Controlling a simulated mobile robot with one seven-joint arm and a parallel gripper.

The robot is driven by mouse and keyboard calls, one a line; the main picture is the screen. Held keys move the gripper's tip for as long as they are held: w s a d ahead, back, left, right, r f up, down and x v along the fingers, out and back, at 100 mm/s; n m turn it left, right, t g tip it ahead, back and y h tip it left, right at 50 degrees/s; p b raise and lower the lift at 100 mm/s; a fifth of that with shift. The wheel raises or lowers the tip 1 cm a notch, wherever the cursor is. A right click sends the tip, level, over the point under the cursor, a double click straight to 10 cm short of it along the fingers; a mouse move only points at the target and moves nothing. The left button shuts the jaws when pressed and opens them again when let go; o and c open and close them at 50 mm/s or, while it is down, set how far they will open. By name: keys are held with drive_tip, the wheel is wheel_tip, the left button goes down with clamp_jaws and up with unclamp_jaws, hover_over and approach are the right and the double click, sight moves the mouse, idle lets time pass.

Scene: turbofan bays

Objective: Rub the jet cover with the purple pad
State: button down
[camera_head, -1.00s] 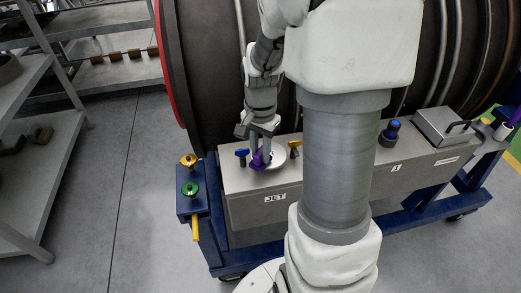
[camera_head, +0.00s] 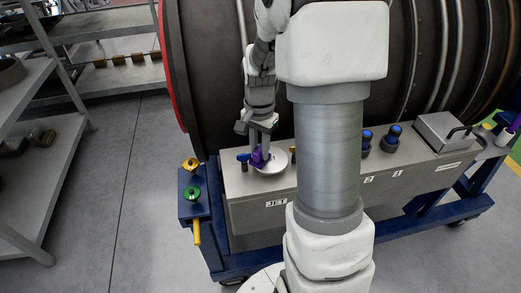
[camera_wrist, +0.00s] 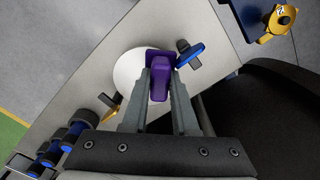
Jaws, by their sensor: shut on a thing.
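The jet cover is a round white disc (camera_head: 273,164) on top of the grey box (camera_head: 245,212), above its "JET" label. It also shows in the wrist view (camera_wrist: 128,69), partly hidden behind the pad and fingers. My gripper (camera_head: 258,150) points down over the cover and is shut on the purple pad (camera_wrist: 159,78). In the head view the pad (camera_head: 257,157) is at the left part of the disc. It looks low against the disc; whether it touches cannot be told.
A blue-handled valve (camera_head: 243,158) stands close left of the cover, and a yellow-handled one (camera_wrist: 113,105) on the other side. Yellow (camera_head: 190,164) and green (camera_head: 192,192) knobs sit on the blue stand. Blue knobs (camera_head: 394,131) and a lidded metal box (camera_head: 444,131) are farther right.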

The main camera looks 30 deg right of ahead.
drive_tip(key=w, duration=0.2)
drive_tip(key=shift+w+d+r, duration=0.2)
drive_tip(key=shift+w+d, duration=0.1)
drive_tip(key=shift+w, duration=0.1)
drive_tip(key=shift+w+d+f, duration=0.1)
drive_tip(key=shift+w+f, duration=0.05)
drive_tip(key=shift+w, duration=0.2)
drive_tip(key=shift+s+f, duration=0.15)
drive_tip(key=shift+f, duration=0.05)
drive_tip(key=shift+s+a+f, duration=0.15)
drive_tip(key=shift+s+a, duration=0.1)
drive_tip(key=shift+s, duration=0.65)
drive_tip(key=shift+s+a+f, duration=0.15)
drive_tip(key=shift+s+a, duration=0.1)
drive_tip(key=shift+s, duration=0.6)
drive_tip(key=shift+s+a, duration=0.25)
drive_tip(key=shift+s, duration=0.6)
drive_tip(key=shift+s+a, duration=0.25)
drive_tip(key=shift+s, duration=0.55)
drive_tip(key=shift+r, duration=0.15)
wheel_tip(320, 180, up, 6)
drive_tip(key=p, duration=0.5)
drive_tip(key=shift+w, duration=0.25)
drive_tip(key=shift+d+r, duration=0.1)
drive_tip(key=shift+r, duration=0.05)
